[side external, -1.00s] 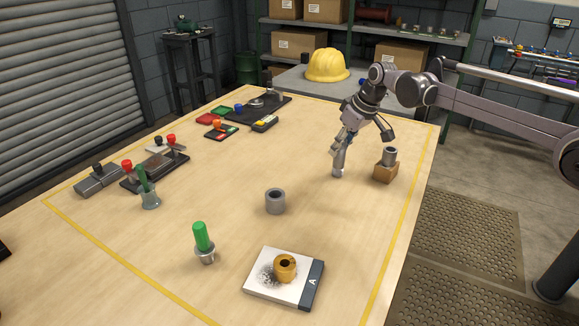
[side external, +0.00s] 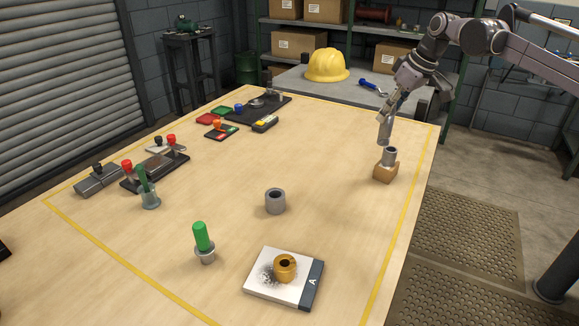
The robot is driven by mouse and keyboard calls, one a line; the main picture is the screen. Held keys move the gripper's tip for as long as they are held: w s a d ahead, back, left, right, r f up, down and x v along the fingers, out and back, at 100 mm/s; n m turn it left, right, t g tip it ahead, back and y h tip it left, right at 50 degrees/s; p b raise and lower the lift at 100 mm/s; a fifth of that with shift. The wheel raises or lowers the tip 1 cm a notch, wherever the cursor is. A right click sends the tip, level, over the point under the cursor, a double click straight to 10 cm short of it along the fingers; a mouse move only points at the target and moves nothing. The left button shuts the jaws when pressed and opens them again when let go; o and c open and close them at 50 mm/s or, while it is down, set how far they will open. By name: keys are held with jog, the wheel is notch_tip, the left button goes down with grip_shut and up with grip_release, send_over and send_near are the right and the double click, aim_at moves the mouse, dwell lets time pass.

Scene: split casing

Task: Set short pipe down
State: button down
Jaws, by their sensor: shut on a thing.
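My gripper (side external: 391,111) is at the right of the table, pointing down. It is shut on a grey cylinder (side external: 385,131), which I take to be the short pipe, held nearly upright. Its lower end is just above a wooden block (side external: 383,173). A short grey tube (side external: 390,154) stands in or on this block, close below the held pipe. I cannot tell from this side whether the two are exactly in line. My fingertips are small and partly hidden.
A grey ring (side external: 275,201) stands mid-table. A brass ring (side external: 286,264) sits on a white plate marked A (side external: 262,291). A green-handled plug (side external: 203,240) stands nearby. Trays and clamps lie at left and back. The table right of centre is clear.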

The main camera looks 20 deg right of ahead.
jog(key=shift+s+d+r, duration=0.3)
jog(key=shift+s+d, duration=0.05)
jog(key=shift+d, duration=0.05)
jog(key=s+d+n, duration=0.2)
jog(key=s+d, duration=0.1)
jog(key=s, duration=1)
jog(key=shift+y, duration=0.4)
jog(key=shift+w+a+f, duration=0.5)
jog(key=shift+a+f, duration=1.3)
jog(key=shift+a, duration=0.1)
jog(key=shift+w+a+f, duration=0.55)
jog(key=shift+a+f, duration=1.3)
jog(key=shift+w+a+f, duration=0.5)
jog(key=shift+a+f, duration=1.3)
jog(key=shift+a, duration=0.1)
jog(key=shift+f, duration=0.1)
jog(key=c, duration=1)
grip_release()
